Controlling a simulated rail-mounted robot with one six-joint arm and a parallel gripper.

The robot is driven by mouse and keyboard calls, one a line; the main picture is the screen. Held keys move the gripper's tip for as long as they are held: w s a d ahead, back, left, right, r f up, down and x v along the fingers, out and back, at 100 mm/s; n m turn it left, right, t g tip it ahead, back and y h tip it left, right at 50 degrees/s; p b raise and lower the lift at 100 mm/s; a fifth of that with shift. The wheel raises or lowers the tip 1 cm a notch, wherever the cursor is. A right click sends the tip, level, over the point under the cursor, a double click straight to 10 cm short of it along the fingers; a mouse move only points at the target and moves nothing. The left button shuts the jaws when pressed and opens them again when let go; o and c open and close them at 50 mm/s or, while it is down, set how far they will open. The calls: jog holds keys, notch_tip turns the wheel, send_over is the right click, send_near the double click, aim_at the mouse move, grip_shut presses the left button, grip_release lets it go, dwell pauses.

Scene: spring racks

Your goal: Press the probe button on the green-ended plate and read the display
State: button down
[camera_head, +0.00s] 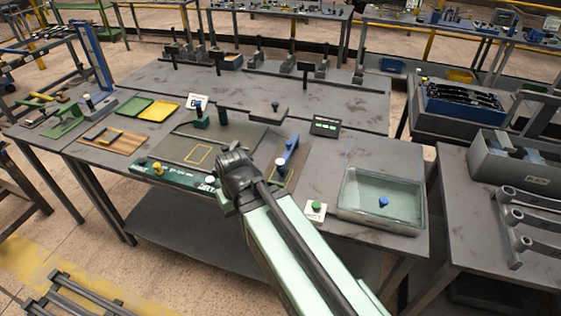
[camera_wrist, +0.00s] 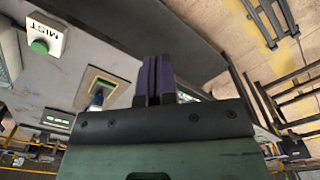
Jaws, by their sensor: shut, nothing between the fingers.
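A dark plate (camera_head: 235,137) with a yellow outlined square lies mid-table. Its green front edge (camera_head: 172,177) carries lettering, a yellow knob (camera_head: 157,168) and a round white button (camera_head: 209,180). My gripper (camera_head: 234,158) is over the right part of this front edge; its fingertips are hard to make out there. In the wrist view the two purple fingers (camera_wrist: 155,62) are together and empty. A dark display (camera_head: 325,125) with green lit marks stands behind and to the right; its text is too small to read. It also shows in the wrist view (camera_wrist: 57,120).
A white block with a green button (camera_head: 316,208), marked MIST in the wrist view (camera_wrist: 42,46), is right of my arm. A clear tray (camera_head: 385,215) holds a small blue piece. A blue lever (camera_head: 289,153) stands close right of my gripper. Green and yellow trays lie left.

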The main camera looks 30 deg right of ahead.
jog(key=w+d+f+m+b, duration=0.1)
jog(key=w+d, duration=0.1)
jog(key=d, duration=0.2)
jog(key=w+d+m, duration=0.1)
jog(key=w+d, duration=0.2)
jog(key=d, duration=0.2)
notch_tip(320, 180, up, 4)
jog(key=m+t+y+b, duration=0.2)
jog(key=m+t+y, duration=0.15)
jog(key=t, duration=0.55)
send_over(282, 161)
jog(key=shift+w+f+h, duration=0.15)
jog(key=shift+f+h, duration=0.05)
jog(key=shift+h, duration=0.25)
jog(key=shift+f, duration=0.15)
notch_tip(282, 161, down, 9)
jog(key=b, duration=0.8)
jog(key=shift+r, duration=0.2)
jog(key=shift+f+b, duration=0.4)
jog(key=shift+b, duration=0.2)
